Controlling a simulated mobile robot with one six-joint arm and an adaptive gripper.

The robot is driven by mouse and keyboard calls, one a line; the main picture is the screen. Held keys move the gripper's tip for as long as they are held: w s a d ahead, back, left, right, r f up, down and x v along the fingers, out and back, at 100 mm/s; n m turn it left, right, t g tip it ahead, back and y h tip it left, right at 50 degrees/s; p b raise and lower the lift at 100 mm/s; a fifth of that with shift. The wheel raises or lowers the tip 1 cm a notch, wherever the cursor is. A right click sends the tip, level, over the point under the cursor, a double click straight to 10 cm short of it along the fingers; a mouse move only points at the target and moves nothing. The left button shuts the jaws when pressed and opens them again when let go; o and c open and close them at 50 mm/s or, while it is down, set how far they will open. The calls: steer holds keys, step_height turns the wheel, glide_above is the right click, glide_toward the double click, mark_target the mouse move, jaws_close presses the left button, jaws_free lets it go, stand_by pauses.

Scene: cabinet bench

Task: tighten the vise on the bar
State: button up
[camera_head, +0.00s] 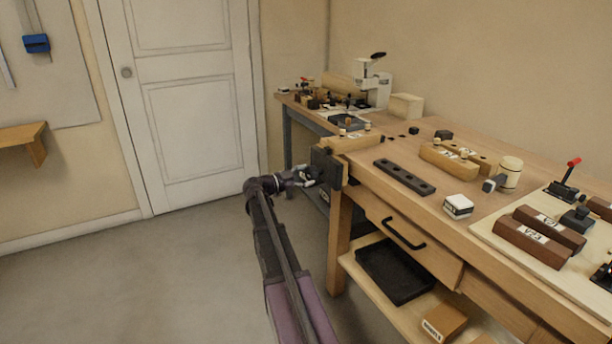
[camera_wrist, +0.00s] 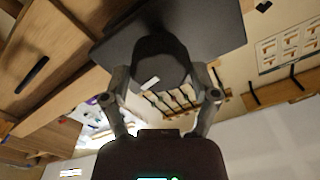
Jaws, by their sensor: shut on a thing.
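The vise (camera_head: 327,166) is a dark block on the left end of the workbench. A pale wooden bar (camera_head: 352,143) lies at its top, against the bench edge; the gap between jaw and bar cannot be made out. My gripper (camera_head: 308,177) reaches the vise's outer face from the left. In the wrist view, my gripper (camera_wrist: 163,92) has its fingers on either side of a dark round vise handle (camera_wrist: 160,62) with a small white mark, and is shut on it. Behind the handle is the vise's flat dark plate (camera_wrist: 215,28). The bar is not clear in the wrist view.
The workbench (camera_head: 395,208) holds a dark strip with holes (camera_head: 404,177), a white box (camera_head: 458,206), a mallet (camera_head: 508,174) and labelled blocks (camera_head: 532,240). Below are a drawer (camera_head: 415,245) and a black tray (camera_head: 397,270). The floor (camera_head: 150,285) on the left is clear.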

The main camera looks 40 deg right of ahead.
steer(key=shift+d, duration=0.1)
steer(key=shift+m, duration=1.9)
steer(key=o, duration=0.9)
steer(key=shift+d, duration=0.1)
steer(key=shift+a, duration=0.25)
steer(key=shift+v, duration=3.35)
steer(key=shift+w+a+n, duration=0.1)
steer(key=shift+n, duration=0.2)
